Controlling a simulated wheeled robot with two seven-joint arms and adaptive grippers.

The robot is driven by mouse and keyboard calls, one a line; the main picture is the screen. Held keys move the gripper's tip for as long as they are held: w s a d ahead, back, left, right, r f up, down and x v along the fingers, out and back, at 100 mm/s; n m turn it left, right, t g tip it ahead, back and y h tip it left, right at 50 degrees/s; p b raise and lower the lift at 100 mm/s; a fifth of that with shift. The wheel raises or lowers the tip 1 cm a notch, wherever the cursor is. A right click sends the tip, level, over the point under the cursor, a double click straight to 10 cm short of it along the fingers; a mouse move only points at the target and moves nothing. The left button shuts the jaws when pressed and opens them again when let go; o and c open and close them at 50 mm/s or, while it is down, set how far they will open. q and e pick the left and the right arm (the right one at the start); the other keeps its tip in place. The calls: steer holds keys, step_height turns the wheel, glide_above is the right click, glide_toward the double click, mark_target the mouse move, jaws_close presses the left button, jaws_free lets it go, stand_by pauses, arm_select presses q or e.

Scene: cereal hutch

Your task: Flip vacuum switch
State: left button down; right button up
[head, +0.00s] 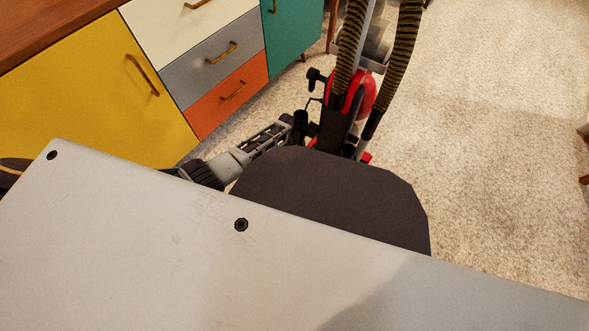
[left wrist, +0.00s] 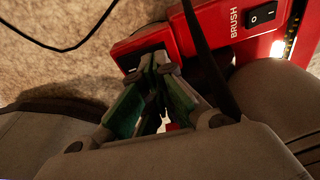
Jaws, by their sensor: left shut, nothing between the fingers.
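The red vacuum (head: 363,92) stands upright on the carpet in the head view, with striped hoses rising from it. In the left wrist view its red body (left wrist: 185,35) carries a black rocker switch (left wrist: 262,15) marked with "I" and a second symbol, beside the word BRUSH. My left gripper (head: 312,125) is at the left side of the vacuum in the head view. In the left wrist view the left gripper (left wrist: 158,66) is shut and empty, its green-sided fingertips close to the red body, to the lower left of the switch. Whether the fingertips touch the vacuum is unclear. My right gripper is not seen.
A cabinet with a yellow door (head: 90,95), white, grey and orange drawers (head: 225,100) and a teal door (head: 290,35) stands at the left. Open carpet (head: 490,130) lies to the right. A black cord (left wrist: 60,45) lies on the carpet.

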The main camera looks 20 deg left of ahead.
arm_select(q)
steer(key=shift+f, duration=0.2)
stand_by(0.7)
steer(key=shift+f, duration=0.45)
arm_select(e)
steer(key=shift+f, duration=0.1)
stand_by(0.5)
arm_select(q)
steer(key=shift+f, duration=0.3)
stand_by(0.3)
steer(key=shift+r, duration=0.1)
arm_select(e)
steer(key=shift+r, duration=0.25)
arm_select(q)
steer(key=shift+r+p, duration=0.6)
steer(key=shift+p, duration=0.05)
steer(key=shift+r+p, duration=0.95)
steer(key=shift+p, duration=0.05)
steer(key=shift+r+p, duration=1.15)
steer(key=shift+r, duration=0.05)
steer(key=shift+r+p, duration=0.5)
steer(key=shift+r, duration=0.15)
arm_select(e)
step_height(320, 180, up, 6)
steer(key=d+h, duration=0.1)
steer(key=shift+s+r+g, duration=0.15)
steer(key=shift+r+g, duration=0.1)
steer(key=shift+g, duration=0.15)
